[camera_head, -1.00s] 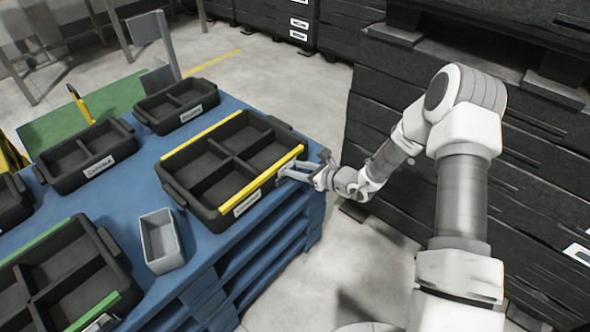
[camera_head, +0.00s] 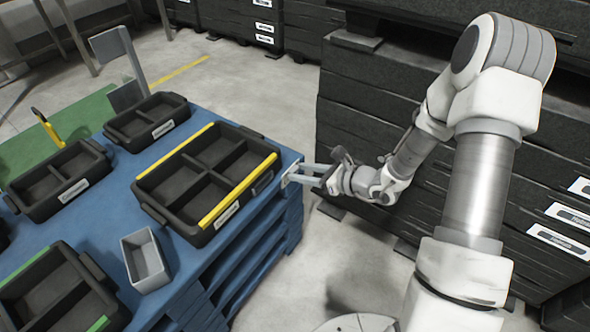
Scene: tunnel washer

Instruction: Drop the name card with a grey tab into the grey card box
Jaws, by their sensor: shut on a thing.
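The grey card box (camera_head: 146,261) is a small open rectangular bin standing on the blue pallet table, left of the near end of the yellow-edged black crate; it looks empty. My gripper (camera_head: 294,177) is just off the right edge of the table, beside the yellow-edged crate and well to the right of the grey box. It is shut on a small pale piece at its fingertips, which looks like the name card. The grey tab cannot be made out at this size.
The yellow-edged black crate (camera_head: 148,188), divided into compartments, lies between my gripper and the left of the table (camera_head: 108,232). A green-edged crate (camera_head: 112,289) is at lower left, and smaller labelled trays stand behind. Stacked black crates (camera_head: 345,112) rise behind my arm.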

